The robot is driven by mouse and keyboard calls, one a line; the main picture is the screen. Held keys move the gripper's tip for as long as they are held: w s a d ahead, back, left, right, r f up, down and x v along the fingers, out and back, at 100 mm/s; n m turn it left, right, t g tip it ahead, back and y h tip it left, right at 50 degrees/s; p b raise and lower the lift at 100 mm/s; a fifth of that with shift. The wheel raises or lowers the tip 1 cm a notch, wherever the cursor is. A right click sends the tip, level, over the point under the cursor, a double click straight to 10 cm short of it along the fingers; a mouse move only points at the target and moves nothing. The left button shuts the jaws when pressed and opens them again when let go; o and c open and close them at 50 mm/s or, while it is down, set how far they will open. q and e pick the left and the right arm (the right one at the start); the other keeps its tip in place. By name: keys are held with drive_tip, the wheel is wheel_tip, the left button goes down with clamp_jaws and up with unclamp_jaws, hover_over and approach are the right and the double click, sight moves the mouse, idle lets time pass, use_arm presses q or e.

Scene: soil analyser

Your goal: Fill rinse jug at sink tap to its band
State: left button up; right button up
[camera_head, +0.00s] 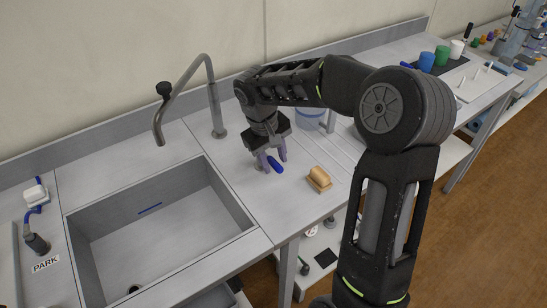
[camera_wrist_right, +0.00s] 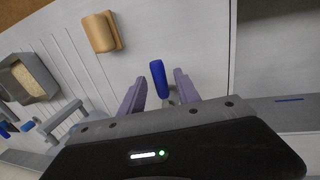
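The sink (camera_head: 165,225) is at the left in the head view, with a grey bent tap (camera_head: 190,85) behind it. The tap has a black knob and its spout hangs over the basin. A pale blue vessel (camera_head: 311,118) stands partly behind my right arm; I cannot tell whether it is the rinse jug, and no band shows. My right gripper (camera_head: 270,160) is low over the counter right of the sink. Its fingers are apart, with a blue handle-like piece (camera_head: 275,164) between or just beyond them. That piece also shows in the wrist view (camera_wrist_right: 158,78). My left gripper is not in view.
A tan block (camera_head: 319,179) sits on the counter near its front edge. A grey container (camera_wrist_right: 30,78) with grainy contents shows in the wrist view. A blue-handled tool (camera_head: 36,240) stands by a PARK label left of the sink. Coloured cups (camera_head: 427,62) stand farther right.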

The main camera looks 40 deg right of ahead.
clamp_jaws()
idle(0.3)
idle(1.1)
